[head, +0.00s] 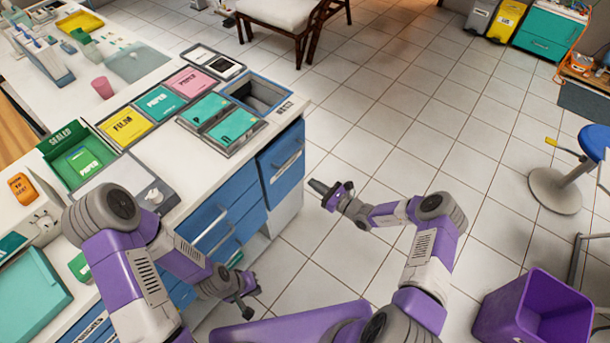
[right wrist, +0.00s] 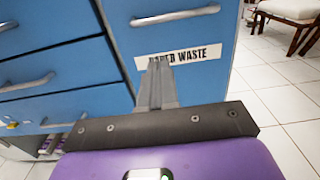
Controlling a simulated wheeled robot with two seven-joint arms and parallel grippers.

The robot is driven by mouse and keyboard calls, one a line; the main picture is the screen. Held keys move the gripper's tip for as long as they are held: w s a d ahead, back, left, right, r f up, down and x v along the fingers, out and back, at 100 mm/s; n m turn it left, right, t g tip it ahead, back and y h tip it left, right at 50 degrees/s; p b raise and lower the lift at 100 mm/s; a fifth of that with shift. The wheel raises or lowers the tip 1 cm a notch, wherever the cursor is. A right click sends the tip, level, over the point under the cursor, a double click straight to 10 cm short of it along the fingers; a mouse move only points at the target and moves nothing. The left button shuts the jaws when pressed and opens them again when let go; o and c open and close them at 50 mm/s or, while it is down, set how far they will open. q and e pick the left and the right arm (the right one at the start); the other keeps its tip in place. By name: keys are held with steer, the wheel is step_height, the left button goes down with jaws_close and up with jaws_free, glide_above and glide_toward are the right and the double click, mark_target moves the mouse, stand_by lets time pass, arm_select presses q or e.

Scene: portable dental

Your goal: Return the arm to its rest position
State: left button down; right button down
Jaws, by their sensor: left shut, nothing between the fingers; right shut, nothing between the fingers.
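My left gripper (head: 250,290) is shut and empty, low in front of the blue drawers near the bottom middle of the head view. My right gripper (head: 322,188) is shut and empty, held above the tiled floor just right of the cabinet's end. In the right wrist view its closed fingers (right wrist: 158,85) point at a blue drawer front and cover part of its label, which ends in "WASTE". Whether the fingertips touch the drawer front cannot be told.
The blue cabinet (head: 214,215) with metal handles runs along the left. Trays with coloured packets, such as the yellow one (head: 125,127), lie on its top. A purple bin (head: 535,315) and a blue stool (head: 596,140) stand at right. The floor between is clear.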

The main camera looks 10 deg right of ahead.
steer(key=shift+s+d, duration=0.3)
steer(key=shift+s, duration=0.05)
steer(key=s+a+f+n+g, duration=0.2)
steer(key=s+a+n+g, duration=0.35)
steer(key=s, duration=0.25)
steer(key=s+a+f+n+g, duration=0.3)
steer(key=s+a+n+g, duration=0.1)
steer(key=s+a+g, duration=0.25)
steer(key=s+d+n+h, duration=0.2)
steer(key=s+n+h, duration=0.1)
steer(key=s+n, duration=0.4)
steer(key=s+d+r+n+g+h, duration=0.1)
steer(key=s+d+n+h, duration=0.2)
steer(key=s+n, duration=0.5)
steer(key=shift+d+r+h, duration=0.2)
steer(key=shift+r+h, duration=0.05)
steer(key=shift+h, duration=0.55)
steer(key=shift+n, duration=0.25)
